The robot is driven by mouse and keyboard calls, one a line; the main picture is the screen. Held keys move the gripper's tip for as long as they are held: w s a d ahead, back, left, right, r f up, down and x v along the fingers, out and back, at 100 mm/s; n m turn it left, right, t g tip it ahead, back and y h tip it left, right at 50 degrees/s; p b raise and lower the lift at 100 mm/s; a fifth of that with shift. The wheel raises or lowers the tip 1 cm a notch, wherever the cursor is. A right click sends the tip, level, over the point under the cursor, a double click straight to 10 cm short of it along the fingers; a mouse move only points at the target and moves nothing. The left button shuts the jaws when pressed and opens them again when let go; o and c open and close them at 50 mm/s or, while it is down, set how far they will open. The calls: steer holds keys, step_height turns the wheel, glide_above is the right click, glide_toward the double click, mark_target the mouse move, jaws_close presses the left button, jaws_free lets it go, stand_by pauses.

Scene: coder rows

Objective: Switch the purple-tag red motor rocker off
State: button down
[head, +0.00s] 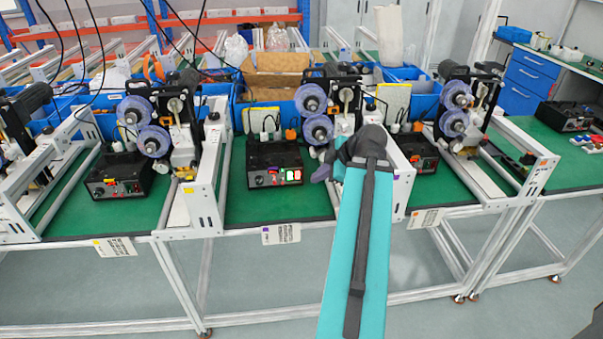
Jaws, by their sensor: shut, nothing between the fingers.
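The purple-tag label (281,233) hangs on the front edge of the middle bench. Above it stands a black control box (262,160) with a knob at its left and small lit red and green parts on its front. The red rocker (290,175) appears to be at the right of this front; its on or off position is too small to tell. My gripper (320,173) is just right of the box, small and partly hidden by my teal arm. It is shut and empty, and I cannot tell whether it touches the box.
A yellow-tag label (115,246) and box (118,178) are at the left; an orange-tag label (425,218) and box (420,153) are at the right. Green bench top is clear before the middle box.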

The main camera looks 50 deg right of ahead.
mark_target(298, 176)
steer(key=shift+d+r, duration=0.15)
steer(key=shift+r, duration=0.35)
steer(key=shift+w+d+f, duration=0.1)
steer(key=shift+f+p, duration=0.1)
steer(key=shift+p, duration=0.25)
steer(key=shift+p+x, duration=1.8)
steer(key=shift+x, duration=2.85)
steer(key=shift+w+d+r+p, duration=0.1)
steer(key=shift+w+d+p, duration=0.5)
steer(key=shift+w, duration=0.25)
steer(key=shift+w+d+r+p, duration=0.1)
steer(key=shift+w+d+p, duration=0.3)
steer(key=shift+w+d, duration=0.35)
steer(key=shift+w+a, duration=0.1)
